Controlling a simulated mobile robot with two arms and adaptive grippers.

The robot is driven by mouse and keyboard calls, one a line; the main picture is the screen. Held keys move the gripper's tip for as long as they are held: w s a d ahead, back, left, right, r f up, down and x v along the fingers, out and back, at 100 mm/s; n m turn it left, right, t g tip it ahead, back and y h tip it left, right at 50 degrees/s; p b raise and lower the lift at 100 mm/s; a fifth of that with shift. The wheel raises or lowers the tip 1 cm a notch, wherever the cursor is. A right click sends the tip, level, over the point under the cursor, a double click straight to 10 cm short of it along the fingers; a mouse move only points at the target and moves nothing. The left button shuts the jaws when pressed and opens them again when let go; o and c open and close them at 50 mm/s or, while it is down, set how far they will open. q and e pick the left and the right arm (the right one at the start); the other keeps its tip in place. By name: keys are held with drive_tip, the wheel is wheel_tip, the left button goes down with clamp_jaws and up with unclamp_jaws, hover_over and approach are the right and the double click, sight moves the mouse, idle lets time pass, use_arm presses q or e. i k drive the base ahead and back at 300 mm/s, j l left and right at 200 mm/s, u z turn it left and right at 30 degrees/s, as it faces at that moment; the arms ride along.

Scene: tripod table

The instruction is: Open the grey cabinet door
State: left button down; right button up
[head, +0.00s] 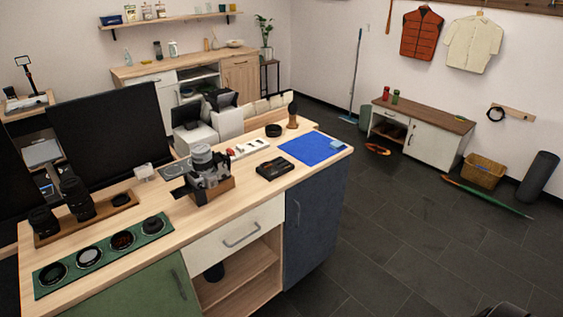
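The grey cabinet door (322,222) is a dark blue-grey panel at the right end of the wooden-topped counter in the head view. It looks closed, flush with the counter front. Its curved vertical bar handle (297,214) is near the door's left edge. Neither gripper can be made out in the head view. A small dark rounded shape shows at the bottom right edge, and I cannot tell what it is.
Left of the door are a white drawer (232,228), an open shelf (236,284) and a green door (145,295). The counter top (205,222) carries a camera (208,168), lenses and a blue mat (312,148). Dark tiled floor (400,225) is clear to the right.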

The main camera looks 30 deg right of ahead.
sight(313, 205)
drive_tip(key=z, duration=1.3)
